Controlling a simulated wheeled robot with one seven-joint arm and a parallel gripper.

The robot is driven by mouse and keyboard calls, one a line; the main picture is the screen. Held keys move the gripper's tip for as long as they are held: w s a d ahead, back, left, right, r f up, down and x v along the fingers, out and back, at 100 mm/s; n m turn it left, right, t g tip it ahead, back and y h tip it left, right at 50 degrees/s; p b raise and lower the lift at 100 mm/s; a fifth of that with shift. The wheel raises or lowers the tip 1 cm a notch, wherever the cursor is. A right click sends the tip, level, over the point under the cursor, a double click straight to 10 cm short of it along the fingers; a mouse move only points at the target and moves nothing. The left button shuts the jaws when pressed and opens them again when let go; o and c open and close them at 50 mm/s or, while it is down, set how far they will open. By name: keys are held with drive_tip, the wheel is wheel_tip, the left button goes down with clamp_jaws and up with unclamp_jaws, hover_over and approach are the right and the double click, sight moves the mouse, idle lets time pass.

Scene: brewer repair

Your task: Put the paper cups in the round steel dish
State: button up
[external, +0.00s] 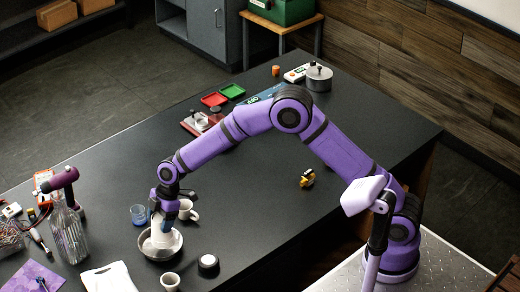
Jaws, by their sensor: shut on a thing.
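The round steel dish (147,252) sits near the front left of the dark table. My gripper (163,213) points down above it and is shut on a white paper cup (162,236). The held cup is at the dish, within its rim as seen from here; I cannot tell if it touches the bottom. A small white cup (170,283) with a dark inside stands on the table just in front of the dish; it may be another paper cup. A white mug (187,211) stands right behind the dish, close to my gripper.
A blue glass (138,214) stands left of the gripper, and a clear bottle (69,232) further left. A round black-topped item (208,264) and a white board (108,278) lie near the dish. A yellow item (307,177) lies at right. The middle of the table is clear.

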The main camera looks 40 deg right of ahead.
drive_tip(key=shift+w+a+f, duration=0.15)
drive_tip(key=shift+w+a, duration=0.2)
drive_tip(key=shift+w, duration=0.35)
drive_tip(key=shift+f, duration=1.65)
drive_tip(key=shift+f, duration=0.1)
drive_tip(key=o, duration=0.9)
drive_tip(key=shift+o, duration=0.2)
drive_tip(key=v, duration=1.2)
drive_tip(key=shift+d, duration=0.1)
